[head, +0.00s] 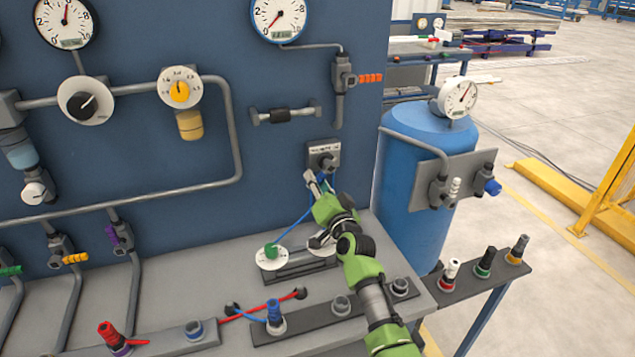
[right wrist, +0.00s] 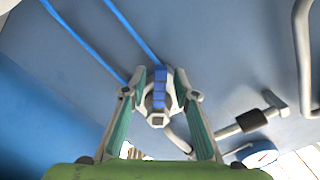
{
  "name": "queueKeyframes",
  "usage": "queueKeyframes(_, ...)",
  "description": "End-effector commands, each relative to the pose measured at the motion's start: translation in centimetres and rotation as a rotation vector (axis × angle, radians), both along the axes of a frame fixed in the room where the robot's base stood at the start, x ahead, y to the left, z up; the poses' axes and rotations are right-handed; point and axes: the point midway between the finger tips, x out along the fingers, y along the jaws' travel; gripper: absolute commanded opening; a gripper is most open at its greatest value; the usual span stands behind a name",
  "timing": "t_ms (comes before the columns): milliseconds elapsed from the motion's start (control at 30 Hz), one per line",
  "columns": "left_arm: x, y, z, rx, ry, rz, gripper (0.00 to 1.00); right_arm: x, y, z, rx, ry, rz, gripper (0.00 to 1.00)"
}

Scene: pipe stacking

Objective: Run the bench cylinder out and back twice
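A valve block (head: 323,150) on a dark plate sits on the blue panel, with blue tubes running down from it. My right gripper (head: 318,186) is just below and in front of it. In the right wrist view its two fingers (right wrist: 159,82) stand either side of a blue lever (right wrist: 159,88) on a pale round body, with small gaps showing. What looks like the bench cylinder (head: 298,268) lies on the bench below, partly hidden by my right arm. A white dial with a green knob (head: 271,251) is at its left. My left gripper is out of view.
A blue tank (head: 407,190) with a gauge stands right of the panel. A rail of fittings (head: 340,306) runs along the bench front, near a red-handled valve (head: 110,334). Grey pipes and gauges cover the panel. A yellow barrier (head: 570,190) is at the far right.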

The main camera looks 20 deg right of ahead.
Motion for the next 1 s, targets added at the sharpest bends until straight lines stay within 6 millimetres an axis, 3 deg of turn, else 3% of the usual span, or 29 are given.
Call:
queueKeyframes(367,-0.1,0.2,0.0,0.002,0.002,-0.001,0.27,-0.8,0.0,0.0,-0.003,-0.002,-0.001,0.27)
queueKeyframes(800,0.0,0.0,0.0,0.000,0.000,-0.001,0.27,-8.6,-0.4,-0.1,-0.003,0.000,-0.001,0.27)
queueKeyframes(1000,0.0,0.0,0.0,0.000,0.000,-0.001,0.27,-11.3,-0.4,0.0,-0.003,0.000,0.000,0.27)
